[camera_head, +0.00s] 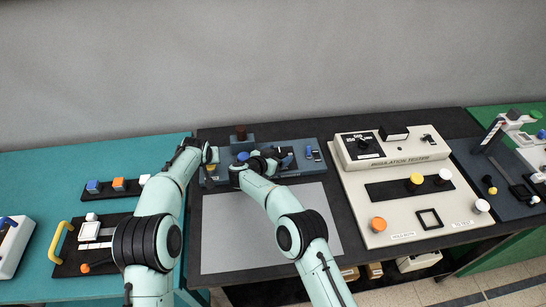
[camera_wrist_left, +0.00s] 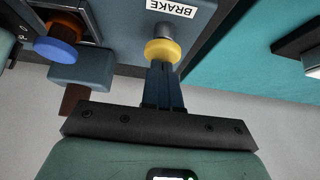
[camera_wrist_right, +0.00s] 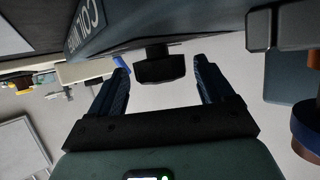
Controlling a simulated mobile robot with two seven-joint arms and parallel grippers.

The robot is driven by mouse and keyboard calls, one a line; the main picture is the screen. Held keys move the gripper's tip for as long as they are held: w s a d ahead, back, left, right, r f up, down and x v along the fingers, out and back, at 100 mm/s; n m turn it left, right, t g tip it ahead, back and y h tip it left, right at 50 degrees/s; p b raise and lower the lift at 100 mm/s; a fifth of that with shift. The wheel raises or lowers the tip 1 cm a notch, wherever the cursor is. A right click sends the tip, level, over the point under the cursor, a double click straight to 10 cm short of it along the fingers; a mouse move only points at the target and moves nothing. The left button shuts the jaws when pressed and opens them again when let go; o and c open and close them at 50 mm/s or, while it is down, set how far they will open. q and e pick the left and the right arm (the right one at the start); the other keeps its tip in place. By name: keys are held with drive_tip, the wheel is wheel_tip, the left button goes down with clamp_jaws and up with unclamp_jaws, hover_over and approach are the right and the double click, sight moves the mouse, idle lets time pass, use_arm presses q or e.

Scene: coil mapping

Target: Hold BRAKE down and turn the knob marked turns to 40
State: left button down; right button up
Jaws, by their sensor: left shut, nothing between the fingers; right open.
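The blue-grey coil unit (camera_head: 313,166) stands at the back of the dark table. In the left wrist view, a yellow round button (camera_wrist_left: 163,50) sits by the BRAKE label (camera_wrist_left: 172,7). My left gripper (camera_wrist_left: 164,68) is shut and empty, its fingertips against or right at the button; how far it is pressed I cannot tell. In the right wrist view, a black knob (camera_wrist_right: 159,66) stands between the fingertips of my right gripper (camera_wrist_right: 160,68). That gripper is open, with gaps on both sides. The knob's marking and scale are hidden. My arms partly cover the unit in the head view.
A cream insulation tester (camera_head: 395,205) stands to the right. A blue knob (camera_wrist_left: 57,49) and brown-red part (camera_wrist_left: 73,98) are near my left gripper. A teal table (camera_head: 30,185) with other panels is at left.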

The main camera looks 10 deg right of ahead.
drive_tip(key=v, duration=1.2)
